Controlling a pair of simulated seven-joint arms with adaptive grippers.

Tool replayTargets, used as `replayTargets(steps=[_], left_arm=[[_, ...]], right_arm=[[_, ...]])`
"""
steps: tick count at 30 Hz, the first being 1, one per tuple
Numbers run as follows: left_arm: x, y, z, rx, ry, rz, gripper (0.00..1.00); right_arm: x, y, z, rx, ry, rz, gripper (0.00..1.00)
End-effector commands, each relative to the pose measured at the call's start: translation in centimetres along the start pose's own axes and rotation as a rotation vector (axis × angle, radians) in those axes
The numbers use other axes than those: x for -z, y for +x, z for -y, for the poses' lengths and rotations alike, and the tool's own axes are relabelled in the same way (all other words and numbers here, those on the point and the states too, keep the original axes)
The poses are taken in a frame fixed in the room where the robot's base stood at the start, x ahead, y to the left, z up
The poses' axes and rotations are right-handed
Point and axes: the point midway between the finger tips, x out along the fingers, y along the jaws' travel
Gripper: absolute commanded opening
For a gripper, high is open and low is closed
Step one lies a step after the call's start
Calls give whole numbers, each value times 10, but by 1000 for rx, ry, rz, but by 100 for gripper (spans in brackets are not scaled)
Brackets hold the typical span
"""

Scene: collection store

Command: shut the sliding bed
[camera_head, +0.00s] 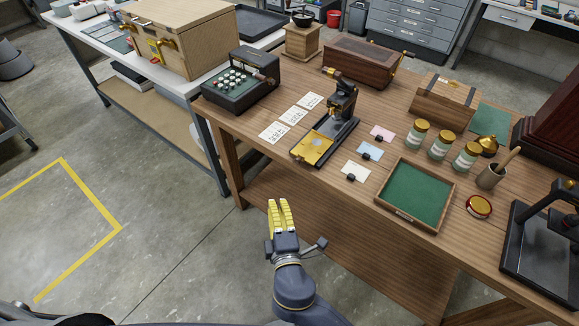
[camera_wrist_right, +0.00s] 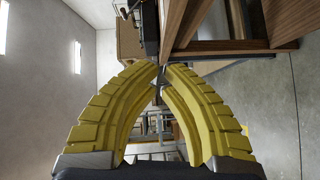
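A small black press (camera_head: 342,102) stands on the wooden table. Its sliding bed, with a brass-yellow plate (camera_head: 313,147), sticks out from under the press head toward the table's front edge. My right gripper (camera_head: 279,203) is in front of the table edge, apart from the bed and nearer to me. Its yellow fingers also show in the wrist view (camera_wrist_right: 162,66), with their tips together and nothing between them. My left gripper is not in view.
White printed cards (camera_head: 290,115) lie left of the press, and coloured cards (camera_head: 369,150) with small black pieces lie right of it. A green-lined tray (camera_head: 452,199), several jars and a black keyed machine (camera_head: 240,82) share the wooden table (camera_head: 262,152).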

Motion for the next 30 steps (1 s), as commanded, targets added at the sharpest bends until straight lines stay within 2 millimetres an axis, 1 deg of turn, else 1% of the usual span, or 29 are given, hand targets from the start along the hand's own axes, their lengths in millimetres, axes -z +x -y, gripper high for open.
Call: replayTargets(steps=[1,2,6,10,14,21,26,30], left_arm=[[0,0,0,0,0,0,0],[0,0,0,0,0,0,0],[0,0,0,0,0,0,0],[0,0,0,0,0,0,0],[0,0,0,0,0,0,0],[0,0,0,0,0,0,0],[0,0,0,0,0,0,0],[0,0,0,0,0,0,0]], right_arm=[[-6,-2,-14,-28,-22,26,0],[-9,-2,-17,-37,-37,41,0],[-17,1,-17,-41,-75,74,0],[-18,12,-18,-41,-80,76,0],[-20,31,-18,-41,-80,75,0],[-23,73,-20,-40,-80,75,0],[-24,98,-21,-39,-79,75,0],[-38,110,-22,-39,-79,75,0]])
